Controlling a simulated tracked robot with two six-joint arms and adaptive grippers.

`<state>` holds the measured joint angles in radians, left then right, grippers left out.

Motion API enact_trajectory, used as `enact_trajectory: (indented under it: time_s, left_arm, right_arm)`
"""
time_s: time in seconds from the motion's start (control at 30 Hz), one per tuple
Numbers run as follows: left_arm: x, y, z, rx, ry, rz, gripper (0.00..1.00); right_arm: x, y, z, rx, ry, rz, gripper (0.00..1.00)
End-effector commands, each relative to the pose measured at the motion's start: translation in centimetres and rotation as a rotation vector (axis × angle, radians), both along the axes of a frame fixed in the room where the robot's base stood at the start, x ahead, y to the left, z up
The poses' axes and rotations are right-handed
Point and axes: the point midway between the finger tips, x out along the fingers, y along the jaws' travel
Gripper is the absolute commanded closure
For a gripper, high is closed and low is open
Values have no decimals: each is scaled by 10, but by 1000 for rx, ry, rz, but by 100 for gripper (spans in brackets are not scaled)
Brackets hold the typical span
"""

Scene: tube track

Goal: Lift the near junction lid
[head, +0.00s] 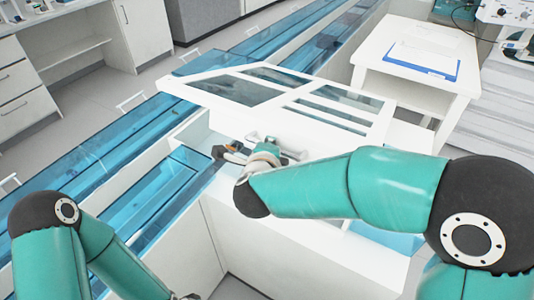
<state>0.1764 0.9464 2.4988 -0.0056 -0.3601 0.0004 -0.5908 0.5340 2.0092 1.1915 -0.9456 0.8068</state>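The near junction lid (207,91) is a white frame with several dark see-through panes, in the middle of the head view. It sits above the white junction box (290,222), and a gap shows under its near left edge. My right gripper (229,151) is at that near edge, in front of and below the lid, by the box opening. My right forearm and wrist hide part of it, so its grip and any contact with the lid are unclear. Of my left gripper, only a small dark part (184,296) shows at the bottom edge, low in front of the box.
Blue see-through covered tracks (75,178) run diagonally on the left and behind the lid. A white table (418,84) with a blue-edged tray (420,60) stands at the back right. White cabinets (85,40) stand at the back left. Grey floor is open between them.

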Motion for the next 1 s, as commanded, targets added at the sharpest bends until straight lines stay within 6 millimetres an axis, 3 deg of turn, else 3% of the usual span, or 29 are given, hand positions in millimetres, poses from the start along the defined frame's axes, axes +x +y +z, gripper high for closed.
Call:
enact_trajectory:
  time_s: [0.03, 0.2, 0.5, 0.7, 1.0]
  left_arm:
    - [0, 0, 25, 0, 0, 0, 60]
    - [0, 0, 59, 0, 0, 0, 60]
    - [0, 0, 96, 0, 0, 0, 60]
    - [0, 0, 106, 0, 0, 0, 60]
    - [0, 0, 109, 0, 0, 0, 60]
  right_arm:
    - [4, -3, 30, 0, -4, 0, 100]
    - [17, -13, 79, 1, -6, -2, 100]
    - [44, -33, 149, 1, -8, -3, 100]
    - [59, -44, 179, 0, -6, -3, 100]
    - [68, -51, 194, -3, -3, -2, 100]
